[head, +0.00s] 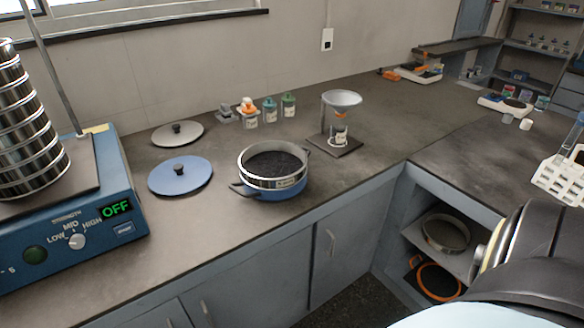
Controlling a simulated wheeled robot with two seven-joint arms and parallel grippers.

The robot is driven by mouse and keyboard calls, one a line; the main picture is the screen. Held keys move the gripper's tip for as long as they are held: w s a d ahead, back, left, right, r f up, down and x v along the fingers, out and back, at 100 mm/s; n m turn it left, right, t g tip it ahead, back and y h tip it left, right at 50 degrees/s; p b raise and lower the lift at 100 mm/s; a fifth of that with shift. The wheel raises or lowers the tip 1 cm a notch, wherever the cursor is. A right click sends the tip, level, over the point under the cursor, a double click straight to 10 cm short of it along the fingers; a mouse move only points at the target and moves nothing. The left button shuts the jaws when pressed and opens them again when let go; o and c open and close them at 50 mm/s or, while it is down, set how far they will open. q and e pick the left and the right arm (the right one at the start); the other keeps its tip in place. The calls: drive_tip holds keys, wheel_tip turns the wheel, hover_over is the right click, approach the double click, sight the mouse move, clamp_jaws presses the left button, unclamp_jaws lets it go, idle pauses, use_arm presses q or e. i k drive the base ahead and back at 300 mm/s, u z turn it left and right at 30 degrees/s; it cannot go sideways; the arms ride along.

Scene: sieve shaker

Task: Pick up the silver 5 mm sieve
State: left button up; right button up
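A silver sieve (445,233) lies on the upper shelf of the open cabinet at the right. Another silver sieve ring (272,181) with a small label sits in a blue pan (270,194) with side handles on the counter, with dark grains inside. A stack of silver sieves (24,135) stands on the shaker at the left. The size markings are too small to read, so I cannot tell which sieve is 5 mm. Neither of my grippers is in view. Part of my arm fills the lower right and covers the cabinet's right side.
The blue shaker (62,250) reads OFF. A funnel stand (335,146) and small bottles (269,110) stand further back. An orange-rimmed dark round item (438,292) is on the lower shelf.

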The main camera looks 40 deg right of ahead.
sight(269, 165)
drive_tip(key=z, duration=1.2)
drive_tip(key=i, duration=0.5)
drive_tip(key=z, duration=0.05)
